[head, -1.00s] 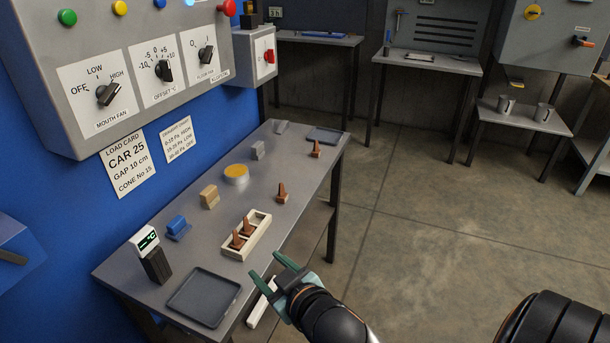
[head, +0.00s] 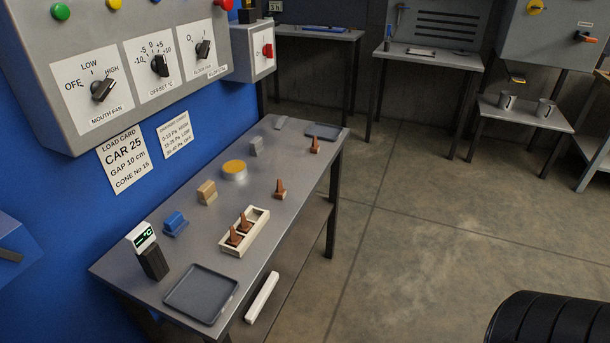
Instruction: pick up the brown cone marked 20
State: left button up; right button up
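Several brown cones stand on the grey workbench (head: 212,250). Two cones, a nearer one (head: 234,236) and a farther one (head: 245,223), stand in a cream holder (head: 235,251) whose far slot looks empty. Another cone (head: 280,189) stands alone past the holder, near the bench's right edge. One more cone (head: 315,145) stands near the far end. Any numbers on the cones are too small to read, so I cannot tell which is marked 20. Neither of my grippers is in view.
A dark tray (head: 201,295) lies at the bench's near end beside a meter (head: 149,252). A blue block (head: 175,224), a tan block (head: 207,193) and a yellow-topped tin (head: 235,171) stand along the back. A white bar (head: 262,298) lies below, on the lower shelf.

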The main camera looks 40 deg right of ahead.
aim_at(280, 193)
jog(key=l+u, duration=0.3)
jog(key=l, duration=1.45)
